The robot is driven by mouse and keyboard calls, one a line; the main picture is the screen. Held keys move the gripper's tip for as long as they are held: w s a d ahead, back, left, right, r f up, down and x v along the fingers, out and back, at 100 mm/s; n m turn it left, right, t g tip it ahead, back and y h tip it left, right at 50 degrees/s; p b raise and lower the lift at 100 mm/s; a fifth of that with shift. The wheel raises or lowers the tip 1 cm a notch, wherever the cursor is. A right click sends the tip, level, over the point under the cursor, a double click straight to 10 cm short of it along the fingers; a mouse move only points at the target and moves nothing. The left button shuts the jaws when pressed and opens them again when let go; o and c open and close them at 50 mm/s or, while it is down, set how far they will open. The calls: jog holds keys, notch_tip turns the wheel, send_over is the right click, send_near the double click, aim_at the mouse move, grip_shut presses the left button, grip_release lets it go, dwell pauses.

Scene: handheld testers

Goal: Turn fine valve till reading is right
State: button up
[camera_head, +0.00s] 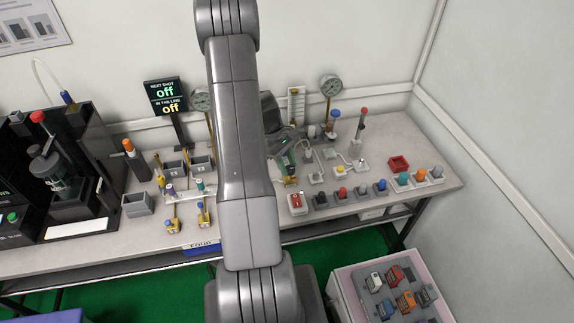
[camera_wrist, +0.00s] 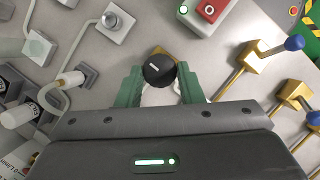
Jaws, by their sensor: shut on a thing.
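My gripper (camera_wrist: 159,84) has its green fingers shut on a black round knob (camera_wrist: 158,68) with a short white pointer mark. The knob sits over a gold base (camera_wrist: 163,53), partly hidden. In the head view my gripper (camera_head: 288,170) is low over the bench, just right of my arm, and the knob cannot be made out there. One round gauge (camera_head: 331,85) stands at the back right; another gauge (camera_head: 201,99) is partly hidden behind my arm. Their needles are too small to read. A black sign (camera_head: 166,95) reads "next shot off" and "in the line off".
A red-buttoned box (camera_head: 297,203) is close to my gripper. Gold valves with blue-tipped levers (camera_wrist: 258,60) are to the right in the wrist view. Colored testers (camera_head: 382,187) line the front edge.

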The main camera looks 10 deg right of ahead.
dwell(0.3)
jog(key=o, duration=1)
jog(key=shift+c, duration=0.2)
jog(key=shift+r, duration=0.1)
jog(key=b+v, duration=0.1)
jog(key=v, duration=1.2)
jog(key=shift+r+b, duration=0.35)
jog(key=p+x, duration=0.1)
jog(key=x, duration=1.3)
jog(key=shift+w+a+p, duration=0.1)
jog(key=shift+p, duration=0.25)
